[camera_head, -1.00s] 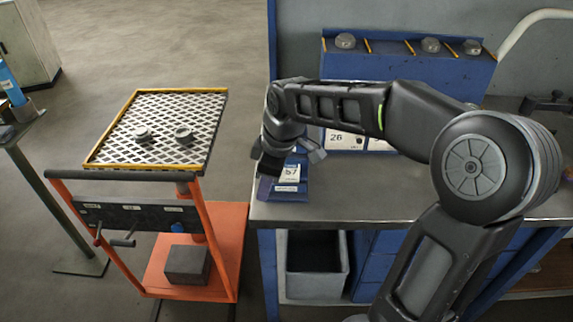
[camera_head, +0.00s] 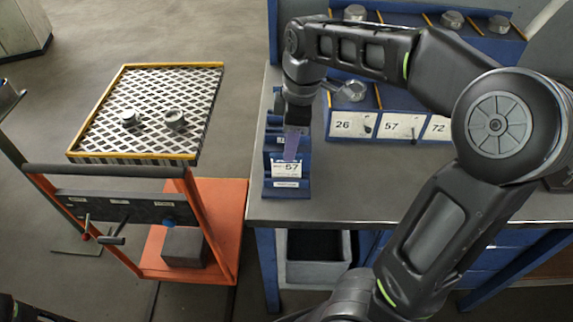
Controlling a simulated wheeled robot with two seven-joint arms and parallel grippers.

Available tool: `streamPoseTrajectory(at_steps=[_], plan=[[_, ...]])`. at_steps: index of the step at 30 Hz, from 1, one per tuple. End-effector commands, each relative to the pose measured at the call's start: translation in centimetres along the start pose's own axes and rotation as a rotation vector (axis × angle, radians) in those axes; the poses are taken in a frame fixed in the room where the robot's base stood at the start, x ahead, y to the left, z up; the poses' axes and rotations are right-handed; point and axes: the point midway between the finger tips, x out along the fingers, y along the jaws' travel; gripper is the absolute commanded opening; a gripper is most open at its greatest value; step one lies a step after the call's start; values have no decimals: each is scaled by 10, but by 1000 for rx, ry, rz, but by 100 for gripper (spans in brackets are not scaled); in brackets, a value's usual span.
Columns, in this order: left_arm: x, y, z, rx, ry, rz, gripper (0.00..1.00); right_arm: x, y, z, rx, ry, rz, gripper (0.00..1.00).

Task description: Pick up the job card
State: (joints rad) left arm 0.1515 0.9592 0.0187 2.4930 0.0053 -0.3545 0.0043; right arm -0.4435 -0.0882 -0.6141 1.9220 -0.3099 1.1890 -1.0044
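The job card (camera_head: 287,169) is a small white card marked 57. It stands in a blue holder (camera_head: 287,190) at the left end of the grey workbench. My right gripper (camera_head: 293,143) points down just behind and above the card, over the holder. A purplish piece shows at its tip, beside the card's top edge. I cannot tell whether the fingers are open or shut, or whether they touch the card. My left gripper does not show clearly.
A blue rack (camera_head: 362,128) with labels 26, 57 and 72 and several metal pieces stands behind, to the right. An orange trolley (camera_head: 212,218) with a yellow-edged mesh tray (camera_head: 190,155) is at left. The bench (camera_head: 390,190) front is clear.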

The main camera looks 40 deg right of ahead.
Motion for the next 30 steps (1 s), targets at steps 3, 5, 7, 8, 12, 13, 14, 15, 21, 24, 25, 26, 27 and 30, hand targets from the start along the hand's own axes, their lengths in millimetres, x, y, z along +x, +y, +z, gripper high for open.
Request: streamPoseTrajectory(at_steps=[3,5,7,8,12,13,14,15,21,24,25,26,27,30], plan=[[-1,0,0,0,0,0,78,11,-1,0,-1,-2,-4,35],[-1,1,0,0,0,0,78,18,-1,0,-1,-2,-4,35],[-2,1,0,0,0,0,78,23,-1,0,-1,-2,-3,35],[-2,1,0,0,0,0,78,24,-1,0,0,-1,-3,35],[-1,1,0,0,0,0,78,25,0,0,0,0,-1,35],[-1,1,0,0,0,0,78,25,0,0,0,0,-1,35],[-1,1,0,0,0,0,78,25,0,0,0,0,-1,35],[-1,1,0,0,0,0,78,25,0,0,0,0,-1,35],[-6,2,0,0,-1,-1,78,37,0,-1,0,-4,-3,35],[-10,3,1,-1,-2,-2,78,52,0,-3,0,-5,-4,35],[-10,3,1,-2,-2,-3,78,57,0,-3,0,-5,-4,35],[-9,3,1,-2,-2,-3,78,63,0,-3,0,-5,-3,35],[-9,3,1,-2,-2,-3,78,68,0,-3,1,-4,-4,35],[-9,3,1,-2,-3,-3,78,75,1,-3,0,-2,-1,35]])
